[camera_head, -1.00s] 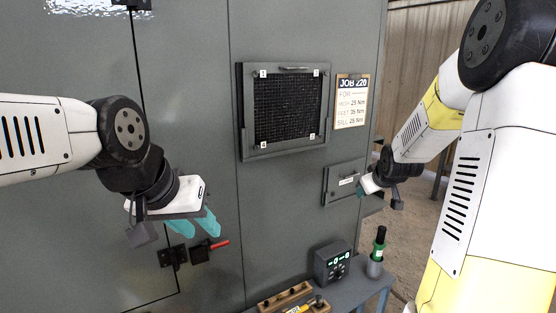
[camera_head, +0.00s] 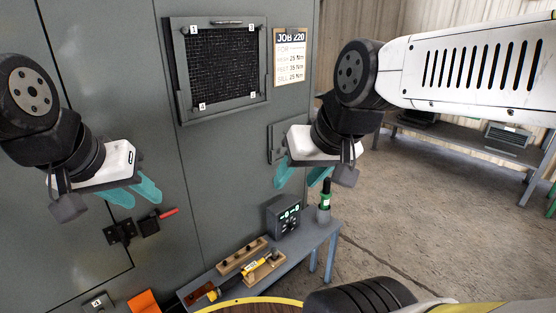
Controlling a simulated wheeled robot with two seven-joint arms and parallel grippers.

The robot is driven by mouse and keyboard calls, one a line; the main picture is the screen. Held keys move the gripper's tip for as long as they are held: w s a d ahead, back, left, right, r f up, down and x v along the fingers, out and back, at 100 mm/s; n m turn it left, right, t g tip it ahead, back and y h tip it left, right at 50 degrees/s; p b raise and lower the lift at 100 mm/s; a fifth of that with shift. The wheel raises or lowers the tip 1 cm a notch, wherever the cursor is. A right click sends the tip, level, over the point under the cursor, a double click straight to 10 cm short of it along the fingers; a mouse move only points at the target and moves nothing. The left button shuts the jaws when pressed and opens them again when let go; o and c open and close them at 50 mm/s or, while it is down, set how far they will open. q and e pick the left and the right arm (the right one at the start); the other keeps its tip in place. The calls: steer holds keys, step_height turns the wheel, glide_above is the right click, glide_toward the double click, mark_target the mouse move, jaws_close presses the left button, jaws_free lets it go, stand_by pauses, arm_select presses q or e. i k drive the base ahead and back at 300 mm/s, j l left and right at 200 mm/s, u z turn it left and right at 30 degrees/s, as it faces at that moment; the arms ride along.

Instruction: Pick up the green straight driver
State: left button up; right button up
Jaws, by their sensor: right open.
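The green straight driver (camera_head: 326,187) stands upright in a grey holder (camera_head: 323,215) at the right end of the small bench. It has a dark upper body and a green band low down. My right gripper (camera_head: 297,183) is open and empty, above and slightly left of the driver. One of its teal fingers appears close to the driver's top in the picture; the depth gap is hard to tell. My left gripper (camera_head: 143,202) is open and empty in front of the grey cabinet, far to the left of the driver.
The blue-grey bench (camera_head: 318,238) also holds a control box (camera_head: 283,216) with green lights and wooden racks (camera_head: 242,256) with a yellow tool (camera_head: 256,266). The cabinet (camera_head: 215,165) with a mesh panel (camera_head: 222,65) stands behind. Floor to the right is open.

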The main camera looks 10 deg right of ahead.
mark_target(325, 193)
steer(key=i+l, duration=0.15)
steer(key=l, duration=0.2)
steer(key=i+l+u, duration=0.1)
steer(key=l, duration=0.25)
steer(key=i+l, duration=0.2)
steer(key=l, duration=0.15)
steer(key=i+l+u, duration=0.15)
steer(key=l, duration=0.2)
steer(key=i+l, duration=0.1)
steer(key=l, duration=0.25)
steer(key=i+l+u, duration=0.1)
steer(key=l, duration=0.25)
